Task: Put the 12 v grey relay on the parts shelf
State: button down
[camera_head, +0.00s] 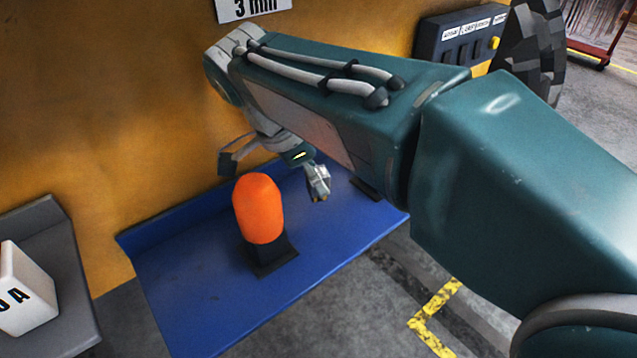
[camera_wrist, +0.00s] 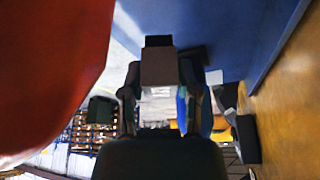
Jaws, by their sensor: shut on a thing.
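My gripper (camera_head: 309,165) hangs above the blue shelf (camera_head: 190,300), near its back wall. It is shut on a small grey block, the relay (camera_head: 319,182), whose lower end points down and shows brassy tips. In the wrist view the relay (camera_wrist: 158,68) sits between the fingers as a grey-brown face with a dark part beyond it. No print can be read on it. The relay looks a little above the blue surface; I cannot tell whether it touches. The blue shelf also shows in the wrist view (camera_wrist: 240,40). No label names it.
An orange rounded object (camera_head: 260,208) on a black base stands just left of my gripper; it fills the left of the wrist view (camera_wrist: 45,70). A dark flat piece (camera_head: 366,189) lies to the right. A grey ledge (camera_head: 75,290) holds a white block (camera_head: 24,290). The front of the blue shelf is clear.

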jog(key=shift+w+d+f, duration=0.3)
jog(key=shift+w+f, duration=0.3)
jog(key=shift+f, duration=0.2)
jog(key=f, duration=0.3)
jog(key=shift+w+d+f, duration=0.15)
jog(key=shift+w+d, duration=0.05)
jog(key=shift+w, duration=0.2)
jog(key=shift+f, duration=0.4)
jog(key=shift+f, duration=0.1)
jog(key=shift+c, duration=1.7)
grip_release()
jog(key=v, duration=1.2)
